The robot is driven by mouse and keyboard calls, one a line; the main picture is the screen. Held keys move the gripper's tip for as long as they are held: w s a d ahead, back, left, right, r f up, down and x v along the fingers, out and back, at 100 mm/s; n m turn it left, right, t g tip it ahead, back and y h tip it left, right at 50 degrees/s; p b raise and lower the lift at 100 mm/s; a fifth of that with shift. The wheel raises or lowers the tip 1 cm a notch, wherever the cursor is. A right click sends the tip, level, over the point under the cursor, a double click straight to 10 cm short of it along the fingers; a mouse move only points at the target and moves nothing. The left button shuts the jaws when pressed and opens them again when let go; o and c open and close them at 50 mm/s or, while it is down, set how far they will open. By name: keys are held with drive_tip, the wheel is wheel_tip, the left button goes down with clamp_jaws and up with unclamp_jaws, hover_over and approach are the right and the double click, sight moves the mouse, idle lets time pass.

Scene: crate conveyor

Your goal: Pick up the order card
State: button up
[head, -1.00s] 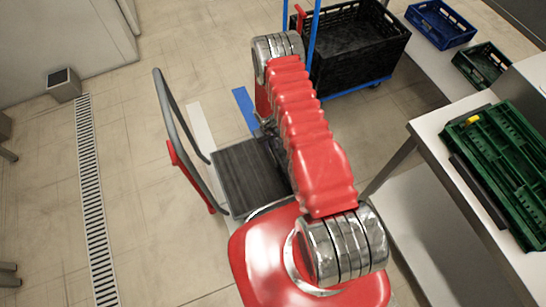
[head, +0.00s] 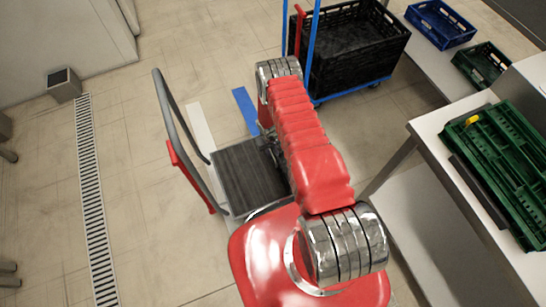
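I do not see an order card in the head view. My gripper is also out of sight. Only my red arm with its metal joints shows, reaching away from me up the middle of the picture, and its far end hides whatever is beyond it.
A black crate (head: 350,75) stands on a blue-framed trolley (head: 352,92) at the top. A light table (head: 436,122) at the right bears green crate parts (head: 512,165). A blue crate (head: 440,24) and a green crate (head: 484,64) are behind.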

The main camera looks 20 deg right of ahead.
sight(273, 157)
drive_tip(key=shift+f, duration=0.1)
drive_tip(key=shift+w+d+f, duration=0.1)
drive_tip(key=shift+d+f, duration=0.1)
drive_tip(key=shift+f, duration=1.05)
drive_tip(key=shift+w+d+f, duration=0.1)
drive_tip(key=shift+d+f, duration=0.05)
drive_tip(key=shift+f, duration=1.1)
drive_tip(key=shift+c, duration=0.5)
clamp_jaws()
